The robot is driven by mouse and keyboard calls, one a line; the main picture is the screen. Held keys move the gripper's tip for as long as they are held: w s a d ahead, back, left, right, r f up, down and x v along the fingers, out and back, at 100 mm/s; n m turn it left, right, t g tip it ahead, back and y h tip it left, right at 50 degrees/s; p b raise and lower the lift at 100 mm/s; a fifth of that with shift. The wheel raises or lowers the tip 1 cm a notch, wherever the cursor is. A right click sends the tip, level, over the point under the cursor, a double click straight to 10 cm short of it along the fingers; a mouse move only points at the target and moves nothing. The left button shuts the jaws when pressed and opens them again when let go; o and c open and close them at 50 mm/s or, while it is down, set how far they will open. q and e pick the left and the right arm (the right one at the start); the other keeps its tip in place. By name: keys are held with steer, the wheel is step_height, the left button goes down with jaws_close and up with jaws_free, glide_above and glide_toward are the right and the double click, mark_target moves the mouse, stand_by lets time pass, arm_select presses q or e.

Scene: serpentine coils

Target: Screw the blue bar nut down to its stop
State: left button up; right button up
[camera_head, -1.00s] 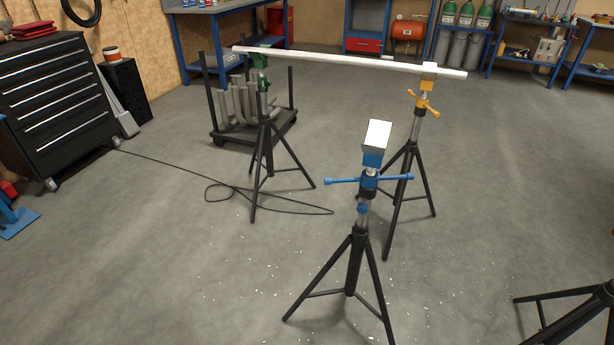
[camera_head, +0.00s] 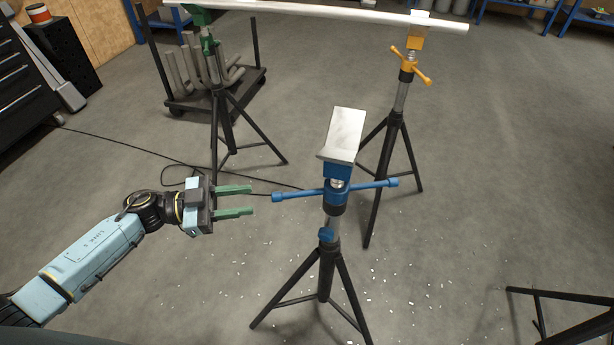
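The blue bar nut (camera_head: 336,196) sits on the threaded post of the nearest stand, just under its grey V-shaped head (camera_head: 344,134). Its blue bar sticks out to both sides, the left end (camera_head: 278,197) towards my gripper. A short length of bare thread shows between the nut and the head's blue block. My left gripper (camera_head: 251,200) comes in from the left, with its two green fingers apart and empty. In the picture it is just left of the bar's left end, and I see no contact. My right gripper is not in view.
A long white pipe (camera_head: 330,12) lies across the green-headed stand (camera_head: 220,95) and the yellow-headed stand (camera_head: 396,115) behind. A cart with grey pipes (camera_head: 180,100) stands at the back left. A black cable (camera_head: 130,150) runs over the floor. Black stand legs (camera_head: 560,297) show at lower right.

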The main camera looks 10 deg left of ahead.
mark_target(295, 193)
arm_select(q)
steer(key=b+x, duration=0.1)
steer(key=x, duration=1)
steer(key=shift+d, duration=0.4)
steer(key=shift+w+d+b, duration=0.25)
steer(key=shift+d+b, duration=0.05)
steer(key=shift+d, duration=0.25)
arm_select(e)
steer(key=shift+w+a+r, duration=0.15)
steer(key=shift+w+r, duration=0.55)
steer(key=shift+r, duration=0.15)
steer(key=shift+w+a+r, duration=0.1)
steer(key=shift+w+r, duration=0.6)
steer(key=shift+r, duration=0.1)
arm_select(q)
jaws_close()
